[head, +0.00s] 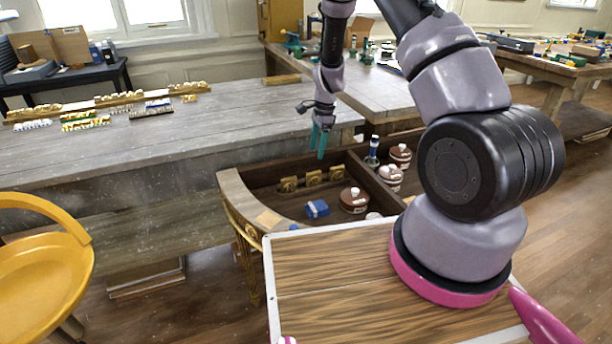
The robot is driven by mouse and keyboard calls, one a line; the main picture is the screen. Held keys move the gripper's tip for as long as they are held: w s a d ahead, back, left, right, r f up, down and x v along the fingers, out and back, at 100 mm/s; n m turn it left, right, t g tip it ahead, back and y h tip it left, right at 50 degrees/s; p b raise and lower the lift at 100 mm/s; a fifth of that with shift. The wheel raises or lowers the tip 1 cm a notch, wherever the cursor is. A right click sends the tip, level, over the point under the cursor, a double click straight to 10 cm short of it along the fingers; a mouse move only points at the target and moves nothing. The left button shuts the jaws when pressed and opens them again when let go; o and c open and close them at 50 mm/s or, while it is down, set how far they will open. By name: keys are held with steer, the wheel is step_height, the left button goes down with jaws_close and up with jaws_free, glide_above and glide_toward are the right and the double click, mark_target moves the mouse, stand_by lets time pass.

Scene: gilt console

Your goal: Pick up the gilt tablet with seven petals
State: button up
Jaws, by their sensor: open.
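Three small gilt tablets stand in a row along the back inside the curved console (237,190): a left one (289,184), a middle one (313,178) and a right one (337,173). Each has a raised flower-like face, but the petals are too small to count, so I cannot tell which has seven. My gripper (319,141) has teal fingers pointing down. It is open and empty, above the back of the console and apart from the tablets.
Inside the console are a blue box (317,209), a brown round pot with a white top (354,200), similar pots at the right, and a blue-and-white bottle (372,150). A divider runs beside the tablets. A long grey table (230,125) stands behind; a yellow chair (40,255) is left.

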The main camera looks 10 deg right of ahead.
mark_target(315, 173)
steer(key=f, duration=0.3)
steer(key=a+f, duration=0.1)
steer(key=f, duration=0.1)
steer(key=shift+f, duration=0.1)
steer(key=f, duration=0.5)
steer(key=shift+s+f, duration=0.1)
steer(key=shift+s, duration=0.25)
jaws_close()
